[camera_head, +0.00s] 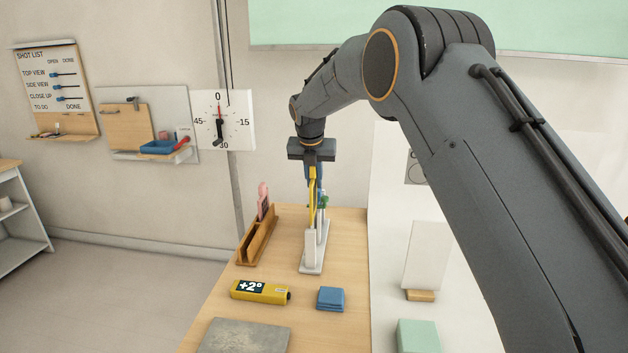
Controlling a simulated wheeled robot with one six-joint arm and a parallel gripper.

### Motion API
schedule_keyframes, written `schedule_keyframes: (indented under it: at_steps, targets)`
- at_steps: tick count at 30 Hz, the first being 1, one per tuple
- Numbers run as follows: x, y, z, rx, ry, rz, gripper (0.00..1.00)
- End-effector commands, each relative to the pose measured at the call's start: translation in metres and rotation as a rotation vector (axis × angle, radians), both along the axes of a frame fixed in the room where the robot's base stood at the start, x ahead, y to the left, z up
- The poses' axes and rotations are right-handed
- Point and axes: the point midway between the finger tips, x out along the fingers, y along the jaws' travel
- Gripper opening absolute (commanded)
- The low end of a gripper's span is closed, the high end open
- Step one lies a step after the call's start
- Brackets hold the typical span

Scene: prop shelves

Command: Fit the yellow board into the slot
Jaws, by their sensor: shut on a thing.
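My gripper (315,172) points down over the wooden table and is shut on the thin yellow board (312,203). The board is upright and seen nearly edge-on. It is over or at a narrow white rack (309,250) with a pale base and upright ends. I cannot tell whether the board's lower edge is inside a slot there.
On the table (222,305), a yellow device marked "+2°" (260,292), a blue block (330,298) and a grey slab (243,338) lie nearer me. A white panel (426,255) and a mint block (417,337) stand right. My arm covers much of the right side.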

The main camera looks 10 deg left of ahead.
Motion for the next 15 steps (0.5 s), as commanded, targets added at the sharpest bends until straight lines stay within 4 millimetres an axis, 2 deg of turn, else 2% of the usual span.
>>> schedule_keyframes:
  at_steps: [15]
  targets:
    - [0.0,0.0,-0.015,0.0,0.001,0.0,0.0]
